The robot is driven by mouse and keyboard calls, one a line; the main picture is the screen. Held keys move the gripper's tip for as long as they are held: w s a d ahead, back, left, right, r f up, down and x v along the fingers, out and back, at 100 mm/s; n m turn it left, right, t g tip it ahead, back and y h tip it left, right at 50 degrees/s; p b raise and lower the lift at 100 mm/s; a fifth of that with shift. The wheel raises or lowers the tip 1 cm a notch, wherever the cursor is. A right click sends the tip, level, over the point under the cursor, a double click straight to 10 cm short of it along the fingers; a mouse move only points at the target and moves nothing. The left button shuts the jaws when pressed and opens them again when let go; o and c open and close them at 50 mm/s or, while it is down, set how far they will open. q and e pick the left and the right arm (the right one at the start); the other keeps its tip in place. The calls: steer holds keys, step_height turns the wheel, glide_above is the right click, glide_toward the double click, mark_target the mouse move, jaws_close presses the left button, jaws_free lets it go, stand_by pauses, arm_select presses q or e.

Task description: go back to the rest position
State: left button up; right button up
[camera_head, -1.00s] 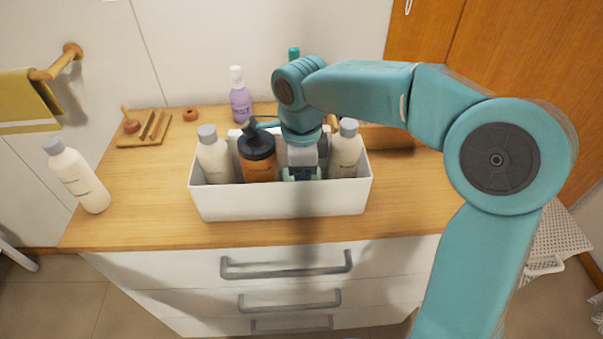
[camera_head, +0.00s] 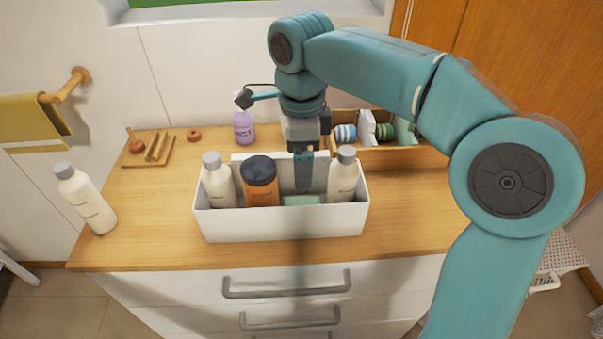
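My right arm comes in from the right and reaches over the white box (camera_head: 280,224) on the wooden cart top. My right gripper (camera_head: 303,188) points down with its fingers low over the box, between the orange bottle and the right white bottle. The fingers look edge-on, so I cannot tell whether they are open or shut. A flat green thing (camera_head: 302,201) lies in the box just below them. The box also holds a white bottle (camera_head: 217,182) at left, an orange bottle with a dark cap (camera_head: 261,184), and a white bottle (camera_head: 342,178) at right. My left gripper is out of view.
A white bottle (camera_head: 85,200) stands at the cart's left edge. A purple bottle (camera_head: 243,128), a wooden soap dish (camera_head: 148,150) and a wooden tray (camera_head: 380,156) with small jars are behind. A towel rail (camera_head: 66,88) is on the left wall. The front right top is clear.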

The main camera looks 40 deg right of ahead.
step_height(320, 180, up, 2)
stand_by(0.7)
